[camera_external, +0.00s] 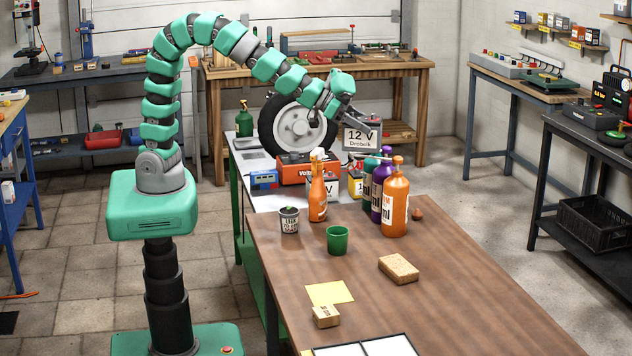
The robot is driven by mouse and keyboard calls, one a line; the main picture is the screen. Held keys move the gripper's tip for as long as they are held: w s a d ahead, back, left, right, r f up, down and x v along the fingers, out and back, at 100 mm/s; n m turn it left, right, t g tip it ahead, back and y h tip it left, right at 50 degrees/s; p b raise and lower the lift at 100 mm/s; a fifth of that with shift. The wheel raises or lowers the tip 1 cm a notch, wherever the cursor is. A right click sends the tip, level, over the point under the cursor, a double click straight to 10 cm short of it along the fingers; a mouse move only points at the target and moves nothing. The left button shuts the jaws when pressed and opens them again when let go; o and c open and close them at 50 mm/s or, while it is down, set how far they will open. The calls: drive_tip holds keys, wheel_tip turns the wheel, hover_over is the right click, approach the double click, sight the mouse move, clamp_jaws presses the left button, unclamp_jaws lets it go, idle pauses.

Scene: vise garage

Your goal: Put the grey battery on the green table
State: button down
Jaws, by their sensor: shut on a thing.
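The grey battery (361,138), with a white "12 V" label, hangs in my gripper (344,112) at the right of the wheel. My gripper is shut on its top. The battery looks raised, with its lower edge near the bottle tops in the picture; its exact height and whether it is over the table I cannot tell. The green table (236,182) has a green frame and a pale top, and stands behind the brown table. Much of its top is hidden by things on it and bottles in front.
On the green table stand a wheel (293,128), a red-and-black battery (304,168), a blue device (264,179) and a green bottle (244,120). Orange (395,203) and purple (380,191) bottles stand on the brown table (450,270). Bare pale top shows at left.

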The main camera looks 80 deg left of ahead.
drive_tip(key=s+d+m+g+h+b, duration=0.2)
drive_tip(key=s+d+m+h+b, duration=0.2)
drive_tip(key=s+d, duration=1.35)
drive_tip(key=b, duration=0.4)
hover_over(376, 287)
wheel_tip(376, 287, down, 22)
drive_tip(key=shift+s+d+f+b, duration=0.15)
drive_tip(key=shift+f+b, duration=0.9)
drive_tip(key=shift+f, duration=0.75)
drive_tip(key=shift+f, duration=0.1)
drive_tip(key=shift+c, duration=2.1)
unclamp_jaws()
